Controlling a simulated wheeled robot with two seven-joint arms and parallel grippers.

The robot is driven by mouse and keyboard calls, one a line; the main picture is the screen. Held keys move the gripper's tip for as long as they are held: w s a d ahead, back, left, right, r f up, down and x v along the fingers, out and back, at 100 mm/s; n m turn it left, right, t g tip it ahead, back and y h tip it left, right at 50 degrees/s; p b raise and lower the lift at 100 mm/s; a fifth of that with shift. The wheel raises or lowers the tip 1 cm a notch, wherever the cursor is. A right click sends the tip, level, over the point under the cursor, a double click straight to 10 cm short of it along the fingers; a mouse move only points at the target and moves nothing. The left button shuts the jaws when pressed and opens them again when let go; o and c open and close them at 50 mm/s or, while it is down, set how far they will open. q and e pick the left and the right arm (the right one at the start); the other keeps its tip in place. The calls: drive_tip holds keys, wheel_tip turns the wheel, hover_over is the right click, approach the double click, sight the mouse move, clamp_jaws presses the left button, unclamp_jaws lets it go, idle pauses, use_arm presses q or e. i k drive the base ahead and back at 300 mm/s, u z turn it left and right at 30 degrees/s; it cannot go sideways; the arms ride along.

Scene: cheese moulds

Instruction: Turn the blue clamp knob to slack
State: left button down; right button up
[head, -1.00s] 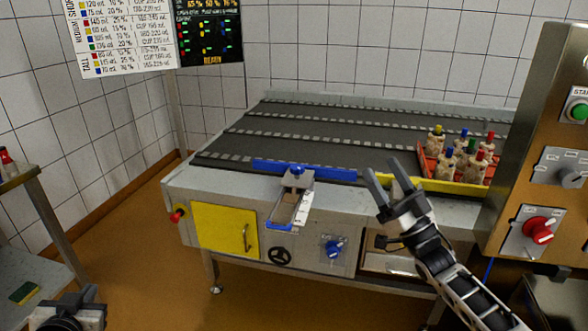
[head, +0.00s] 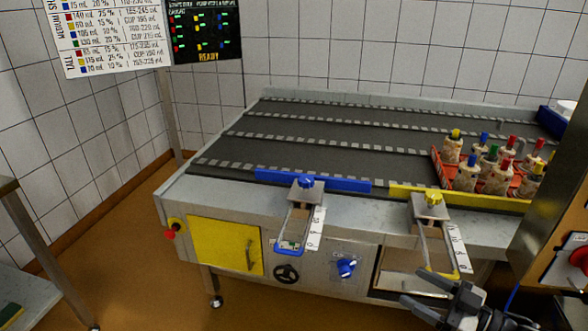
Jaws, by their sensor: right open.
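A small blue knob (head: 306,181) sits on top of a metal bracket beside the blue rail (head: 330,184) at the front edge of the conveyor table. A blue-edged guide with a white scale hangs below it. A second blue knob (head: 347,267) with a white pointer mark is on the front panel below; I cannot read its labels. My right gripper (head: 424,303) is at the bottom right, open and empty, its fingers pointing left. It is apart from both blue knobs. My left gripper is not in view.
A yellow knob (head: 433,196) and its bracket stand by the yellow rail (head: 480,198). A red tray (head: 443,173) of bottle-like pieces with coloured tops is behind it. A black handwheel (head: 286,274) and a yellow door (head: 222,245) are on the front. A metal cabinet stands at right.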

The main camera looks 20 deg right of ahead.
sight(306, 182)
drive_tip(key=i, duration=1.1)
